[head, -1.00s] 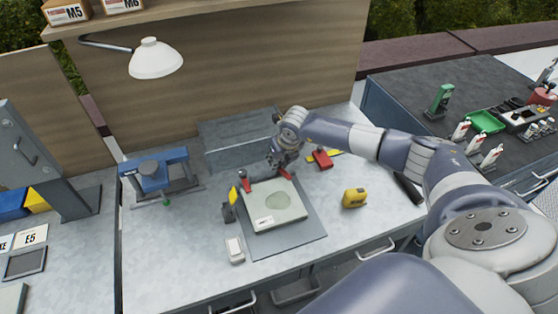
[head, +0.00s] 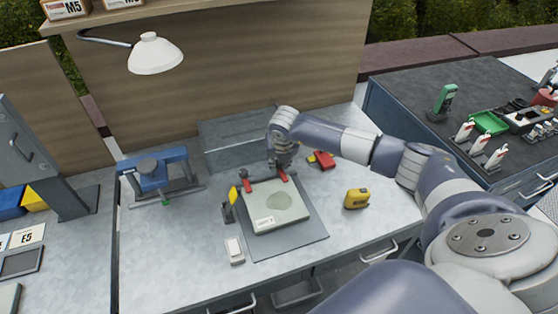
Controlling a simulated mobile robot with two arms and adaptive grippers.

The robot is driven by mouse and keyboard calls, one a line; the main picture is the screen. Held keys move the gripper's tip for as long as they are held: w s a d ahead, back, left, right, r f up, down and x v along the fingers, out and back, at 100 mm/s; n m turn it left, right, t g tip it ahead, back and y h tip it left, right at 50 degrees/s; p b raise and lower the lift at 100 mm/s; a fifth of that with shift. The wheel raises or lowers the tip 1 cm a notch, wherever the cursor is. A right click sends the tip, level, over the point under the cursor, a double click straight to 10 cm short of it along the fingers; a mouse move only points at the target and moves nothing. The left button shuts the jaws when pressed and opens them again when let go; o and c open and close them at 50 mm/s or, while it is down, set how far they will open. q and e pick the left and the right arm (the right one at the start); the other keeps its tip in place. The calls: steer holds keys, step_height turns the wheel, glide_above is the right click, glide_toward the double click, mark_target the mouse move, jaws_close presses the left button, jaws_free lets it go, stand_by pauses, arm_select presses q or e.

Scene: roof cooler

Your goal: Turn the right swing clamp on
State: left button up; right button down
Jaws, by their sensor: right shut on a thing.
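A pale square plate (head: 262,208) with a greenish oval patch lies on a grey mat (head: 310,226) on the workbench. Two red-tipped clamps stand at its back edge. The left swing clamp (head: 246,176) is in clear view. The right swing clamp (head: 282,178) shows only its red end, with the rest hidden by my right gripper. My right gripper (head: 281,168) points down at the plate's back right corner and is shut on the right swing clamp. My left gripper is out of view.
A yellow tape measure (head: 356,199) lies right of the mat, and a red object (head: 322,160) behind it. A yellow-topped clamp-like piece (head: 231,200) stands at the plate's left. A white box (head: 234,250) lies in front. A blue vise (head: 158,174) stands at left, a lamp (head: 155,55) above.

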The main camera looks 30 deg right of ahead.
mark_target(282, 180)
steer(key=shift+w+r, duration=0.1)
steer(key=shift+r, duration=0.05)
steer(key=c, duration=1.5)
jaws_free()
steer(key=shift+c, duration=0.2)
steer(key=shift+o, duration=0.9)
steer(key=v, duration=1.2)
